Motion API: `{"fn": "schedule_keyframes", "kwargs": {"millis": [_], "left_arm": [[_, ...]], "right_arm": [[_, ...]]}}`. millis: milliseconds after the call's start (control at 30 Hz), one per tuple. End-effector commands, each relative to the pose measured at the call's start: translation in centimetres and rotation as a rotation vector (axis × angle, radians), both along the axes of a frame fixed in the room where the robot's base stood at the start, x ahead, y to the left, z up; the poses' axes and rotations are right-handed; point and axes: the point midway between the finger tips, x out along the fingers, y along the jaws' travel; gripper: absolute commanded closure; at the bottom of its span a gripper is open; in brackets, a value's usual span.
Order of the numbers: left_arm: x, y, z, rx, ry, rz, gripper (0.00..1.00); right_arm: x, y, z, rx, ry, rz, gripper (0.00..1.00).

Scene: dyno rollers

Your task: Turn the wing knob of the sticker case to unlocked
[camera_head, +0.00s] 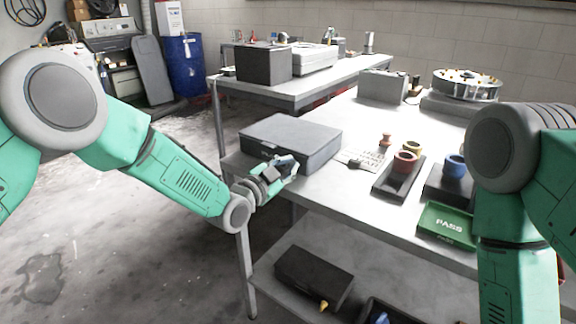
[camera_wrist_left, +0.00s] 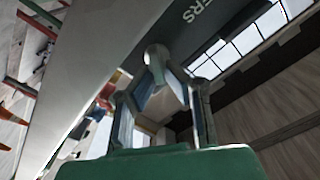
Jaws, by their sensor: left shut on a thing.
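The sticker case (camera_head: 290,138) is a closed dark grey box at the table's near left corner. In the left wrist view its grey side (camera_wrist_left: 120,50) fills the upper left, with part of its lettering, "ERS", showing. My left gripper (camera_head: 283,168) is at the front face of the case. In the left wrist view its fingers (camera_wrist_left: 165,90) are shut around the small pale wing knob (camera_wrist_left: 156,54), which is mostly hidden between them. The knob's turn angle cannot be read. My right arm comes in at the right, but its gripper is out of view.
On the table (camera_head: 345,205) right of the case are a sticker sheet (camera_head: 360,158), stamps on a dark tray (camera_head: 397,181) and a green PASS box (camera_head: 447,225). A dark case (camera_head: 313,277) lies on the lower shelf. The floor to the left is open.

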Motion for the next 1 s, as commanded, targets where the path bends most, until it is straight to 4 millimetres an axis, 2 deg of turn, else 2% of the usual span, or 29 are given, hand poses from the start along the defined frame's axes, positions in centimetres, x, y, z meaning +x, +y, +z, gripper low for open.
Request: {"fn": "schedule_keyframes", "kwargs": {"millis": [167, 200, 233, 833, 1000], "left_arm": [[0.3, 0.2, 0.3, -0.002, -0.005, 0.006, 1.0], [0.3, 0.2, 0.3, -0.002, -0.005, 0.006, 0.77], [0.3, 0.2, 0.3, -0.002, -0.005, 0.006, 0.72], [-0.2, 0.1, 0.3, -0.001, -0.003, 0.001, 0.72], [-1.4, 1.0, 0.2, 0.0, -0.001, 0.001, 0.72]], "right_arm": [[0.0, 0.0, 0.0, 0.0, 0.0, 0.0, 1.0], [0.0, 0.0, 0.0, 0.0, 0.0, 0.0, 1.0], [0.0, 0.0, 0.0, 0.0, 0.0, 0.0, 1.0], [-0.1, 0.0, 0.1, 0.0, -0.002, 0.0, 1.0], [-0.2, 0.0, 0.1, 0.0, -0.003, 0.0, 1.0]]}}
